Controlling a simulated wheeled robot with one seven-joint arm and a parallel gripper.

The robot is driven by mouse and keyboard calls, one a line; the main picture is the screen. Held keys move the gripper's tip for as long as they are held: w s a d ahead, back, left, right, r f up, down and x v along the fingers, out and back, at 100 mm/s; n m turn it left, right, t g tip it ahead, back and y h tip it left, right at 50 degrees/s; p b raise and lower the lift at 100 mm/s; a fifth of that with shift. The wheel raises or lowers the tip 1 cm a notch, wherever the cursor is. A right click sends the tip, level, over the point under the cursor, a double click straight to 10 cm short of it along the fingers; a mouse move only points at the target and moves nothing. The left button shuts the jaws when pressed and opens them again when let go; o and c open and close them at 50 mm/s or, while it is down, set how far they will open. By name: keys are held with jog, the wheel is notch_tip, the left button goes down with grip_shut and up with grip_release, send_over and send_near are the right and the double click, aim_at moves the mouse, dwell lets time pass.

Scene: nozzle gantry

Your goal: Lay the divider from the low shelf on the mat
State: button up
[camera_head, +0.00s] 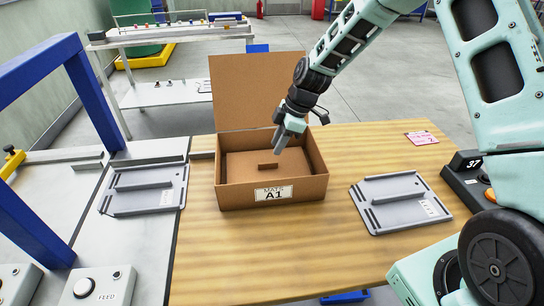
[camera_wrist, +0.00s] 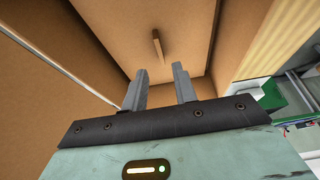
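A flat brown panel with a small raised bar (camera_head: 268,166) lies inside; I cannot tell for sure whether this panel is the divider. The bar also shows in the wrist view (camera_wrist: 157,47), ahead of my fingers. My gripper (camera_head: 281,141) reaches in over the box, above the panel and apart from the bar. In the wrist view my gripper (camera_wrist: 160,85) has its two fingers apart with nothing between them. No mat is clearly identifiable.
A grey ridged tray (camera_head: 145,188) lies on the left bench; another (camera_head: 400,202) lies on the table's right. A pink-edged card (camera_head: 421,137) lies behind it. A white bench with a low shelf (camera_head: 170,94), holding small items, stands at the back left. Blue posts rise at left.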

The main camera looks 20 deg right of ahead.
jog(key=v, duration=0.5)
jog(key=s+a+r+m+h, duration=0.1)
jog(key=s+a+r, duration=0.1)
jog(key=s+a, duration=0.3)
jog(key=s+a+r+m+g, duration=0.1)
jog(key=s+a+r, duration=0.2)
jog(key=s, duration=0.3)
jog(key=s+a+r+m+h, duration=0.1)
jog(key=s+a+r, duration=0.15)
jog(key=s, duration=0.35)
jog(key=s+m+h, duration=0.1)
jog(key=s+m, duration=0.4)
jog(key=s, duration=1.2)
jog(key=shift+r+h, duration=0.4)
jog(key=shift+r, duration=0.1)
jog(key=shift+s, duration=0.1)
